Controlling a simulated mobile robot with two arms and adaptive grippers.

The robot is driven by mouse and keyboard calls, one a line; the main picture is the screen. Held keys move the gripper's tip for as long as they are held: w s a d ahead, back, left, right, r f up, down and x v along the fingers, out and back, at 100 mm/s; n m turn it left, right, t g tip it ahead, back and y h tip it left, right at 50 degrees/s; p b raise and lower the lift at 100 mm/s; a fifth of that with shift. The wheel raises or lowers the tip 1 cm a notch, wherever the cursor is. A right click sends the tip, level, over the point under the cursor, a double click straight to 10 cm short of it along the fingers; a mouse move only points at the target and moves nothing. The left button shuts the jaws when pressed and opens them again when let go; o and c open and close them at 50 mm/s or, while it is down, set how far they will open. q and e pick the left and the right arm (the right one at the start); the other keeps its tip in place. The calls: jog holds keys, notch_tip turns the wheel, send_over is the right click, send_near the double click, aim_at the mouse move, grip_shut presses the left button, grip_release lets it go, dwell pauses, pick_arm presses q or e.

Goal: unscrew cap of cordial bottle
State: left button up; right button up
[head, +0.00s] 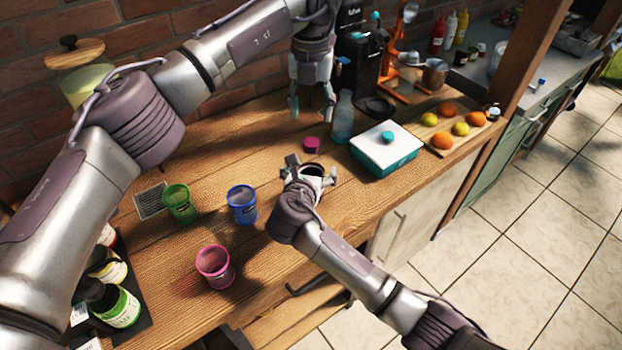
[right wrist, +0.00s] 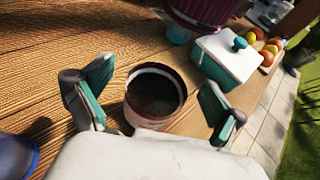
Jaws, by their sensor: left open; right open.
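Several dark-capped bottles, with green (head: 122,308), yellow (head: 108,268) and red labels, stand in a dark holder at the lower left, partly hidden by my left arm. I cannot tell which bottle is the cordial bottle. My left gripper (head: 312,110) is open and empty, pointing down above the table near a bluish glass bottle (head: 343,118). My right gripper (head: 310,172) is open, its fingers on either side of an open, dark-mouthed container (right wrist: 152,112). In the right wrist view, gaps show between fingers and container.
Green (head: 179,204), blue (head: 242,205) and pink (head: 215,266) cups stand on the wooden table. A white and teal box (head: 386,150) sits to the right, before a board of fruit (head: 437,128). A coffee machine and an orange press stand behind.

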pick_arm(q)
jog(key=shift+w+f, duration=0.1)
jog(key=shift+w, duration=0.05)
pick_arm(e)
jog(key=shift+w+f, duration=0.15)
jog(key=shift+w, duration=0.1)
